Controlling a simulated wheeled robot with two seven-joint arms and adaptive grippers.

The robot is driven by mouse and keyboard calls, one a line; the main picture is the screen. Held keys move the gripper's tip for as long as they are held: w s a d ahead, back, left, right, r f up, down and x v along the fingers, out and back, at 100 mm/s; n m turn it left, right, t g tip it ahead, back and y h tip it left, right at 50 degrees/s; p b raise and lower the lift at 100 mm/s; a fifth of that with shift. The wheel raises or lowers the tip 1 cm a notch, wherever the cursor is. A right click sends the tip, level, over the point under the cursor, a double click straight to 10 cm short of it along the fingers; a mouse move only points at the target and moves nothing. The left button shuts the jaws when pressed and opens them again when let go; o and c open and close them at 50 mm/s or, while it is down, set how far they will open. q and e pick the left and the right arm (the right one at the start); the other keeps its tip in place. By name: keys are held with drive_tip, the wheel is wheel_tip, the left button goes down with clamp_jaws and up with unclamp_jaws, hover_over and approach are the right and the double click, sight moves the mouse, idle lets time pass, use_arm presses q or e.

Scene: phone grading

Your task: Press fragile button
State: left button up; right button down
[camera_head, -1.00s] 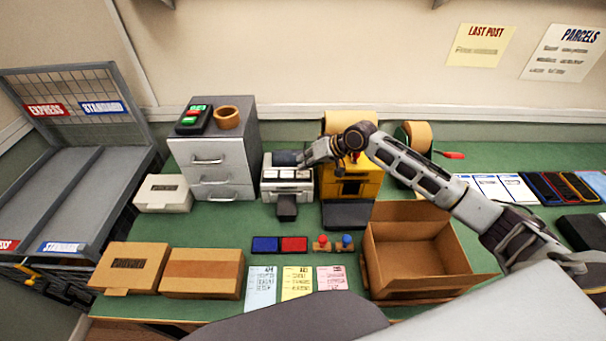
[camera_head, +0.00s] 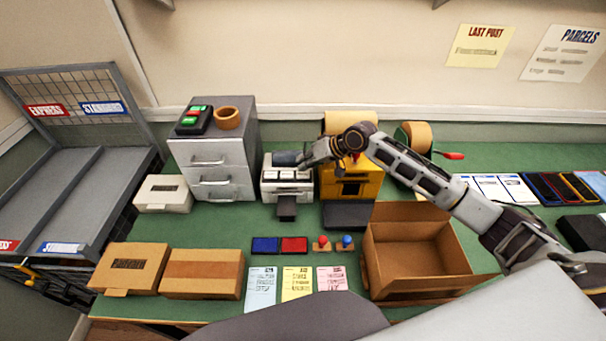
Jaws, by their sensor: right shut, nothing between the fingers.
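A white label machine (camera_head: 287,191) stands on the green bench, left of a yellow machine (camera_head: 350,185). It has a row of pale buttons (camera_head: 280,175) on top and a dark slot piece (camera_head: 287,208) at its front. My right gripper (camera_head: 303,164) is shut and empty, its fingertips at the right end of the button row. I cannot tell whether the tips touch a button, and the button there is partly hidden by them. The button labels are too small to read. My left gripper is not in view.
An open carton (camera_head: 415,262) stands on the right, below my right arm. A grey drawer unit (camera_head: 214,150) stands left of the white machine. Red and blue stamps (camera_head: 334,243), ink pads (camera_head: 279,245) and paper slips (camera_head: 297,284) lie in front.

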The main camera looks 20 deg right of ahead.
drive_tip(key=shift+f, duration=0.35)
